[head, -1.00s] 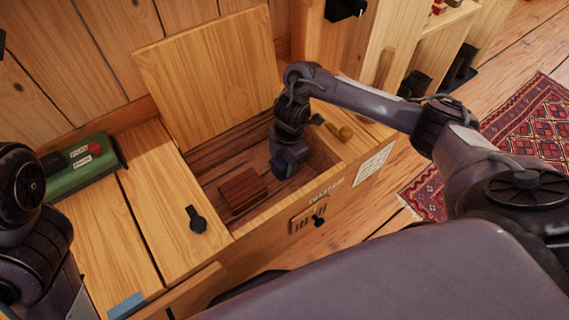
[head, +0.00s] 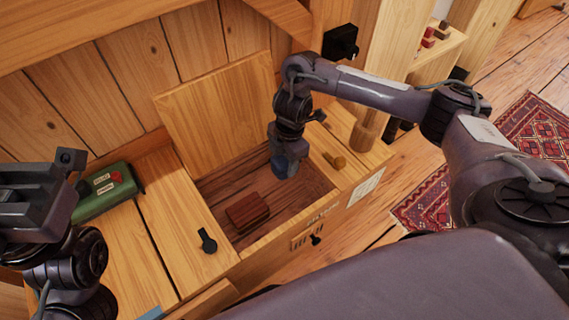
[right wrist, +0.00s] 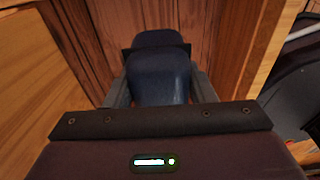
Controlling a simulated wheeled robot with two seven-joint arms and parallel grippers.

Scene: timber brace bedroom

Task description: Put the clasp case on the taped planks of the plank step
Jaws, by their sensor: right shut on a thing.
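My right gripper (head: 287,158) reaches down into the open wooden bin and is shut on a dark blue case, which I take to be the clasp case (head: 285,170). In the right wrist view the case (right wrist: 160,75) sits between the two fingers, with brown boards behind it. Whether it touches the bin floor is unclear. My left gripper (head: 40,195) is raised at the left edge; its fingertips do not show clearly. A small blue strip (head: 151,313), possibly tape, shows at the bottom edge. I cannot make out the plank step with certainty.
A red-brown box (head: 248,211) lies in the bin (head: 262,244). The bin's lid (head: 215,105) stands open against the wall. A green box (head: 106,192) is on the bench at left. A black latch (head: 208,240) lies on the bench top beside the opening.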

